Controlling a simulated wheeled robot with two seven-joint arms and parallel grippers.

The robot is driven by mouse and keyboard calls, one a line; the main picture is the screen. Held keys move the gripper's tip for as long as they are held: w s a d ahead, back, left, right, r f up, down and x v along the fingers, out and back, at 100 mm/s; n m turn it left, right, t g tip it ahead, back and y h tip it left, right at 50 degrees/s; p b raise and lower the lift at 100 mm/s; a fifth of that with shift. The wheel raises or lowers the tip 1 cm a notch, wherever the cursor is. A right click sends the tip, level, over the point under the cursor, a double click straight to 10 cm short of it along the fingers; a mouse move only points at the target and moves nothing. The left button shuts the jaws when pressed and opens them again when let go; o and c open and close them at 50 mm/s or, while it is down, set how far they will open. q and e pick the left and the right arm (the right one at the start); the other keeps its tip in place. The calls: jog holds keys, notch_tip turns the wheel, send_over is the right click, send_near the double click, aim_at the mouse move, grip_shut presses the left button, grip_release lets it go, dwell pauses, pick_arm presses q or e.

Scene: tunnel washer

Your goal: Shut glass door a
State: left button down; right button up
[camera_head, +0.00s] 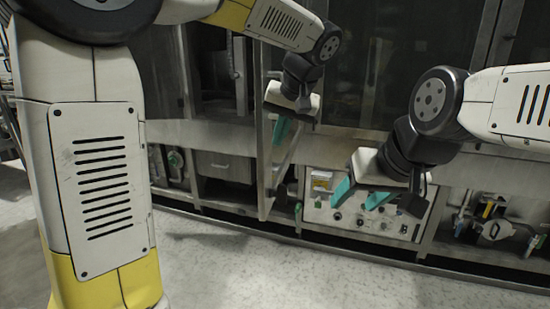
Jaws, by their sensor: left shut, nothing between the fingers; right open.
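A glass door (264,165) with a pale metal frame stands open on the machine front, seen nearly edge-on. I take it to be glass door a, but I can read no label. My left gripper (280,131) is shut and empty, just right of this door's edge. I cannot tell whether it touches the door. The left wrist hides part of the door's upper section. My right gripper (361,197) is open and empty, with teal fingers apart, in front of the control panel and right of the door.
A control panel (350,222) with knobs sits low on the machine. Dark glass panels (345,85) fill the upper front. An open bay with pipes and valves (492,228) is at the lower right. The pale floor (240,260) in front is clear.

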pick_arm(q)
jog(key=w+d+t+y, duration=0.1)
jog(key=w+d+y, duration=0.1)
jog(key=d, duration=0.5)
send_near(270, 161)
jog(key=shift+x, duration=2.5)
jog(key=shift+w, duration=0.15)
